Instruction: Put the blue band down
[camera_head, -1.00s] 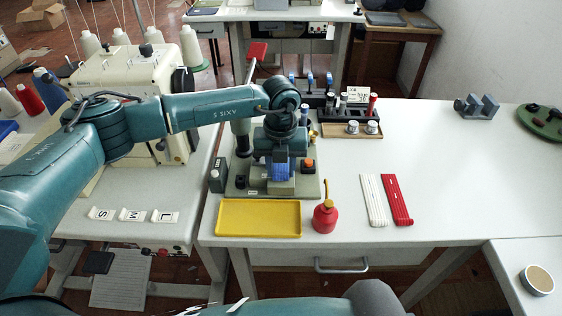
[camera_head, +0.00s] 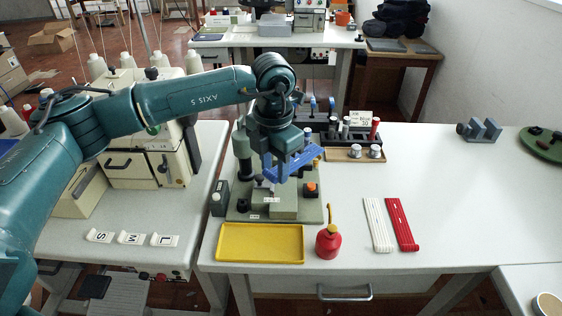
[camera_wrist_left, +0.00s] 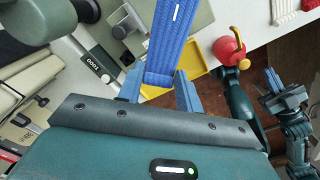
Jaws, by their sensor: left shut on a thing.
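My left gripper (camera_head: 284,163) is shut on the blue band (camera_head: 304,161), which it holds in the air above the grey-green buttonhole station (camera_head: 235,207). In the left wrist view the ribbed blue band (camera_wrist_left: 171,40) runs up and away from between the fingers (camera_wrist_left: 160,88). A yellow tray (camera_head: 260,258) lies in front of the station and looks empty. White bands (camera_head: 377,224) and a red band (camera_head: 402,224) lie on the table to the right. My right gripper (camera_wrist_left: 273,79) shows small in the left wrist view; its opening is unclear.
A red oil can (camera_head: 328,242) stands right of the tray. A wooden tray with spools (camera_head: 357,154) and a dark rack (camera_head: 340,129) stand behind. S, M and L blocks (camera_head: 131,238) lie on the left table. The right half of the white table is mostly clear.

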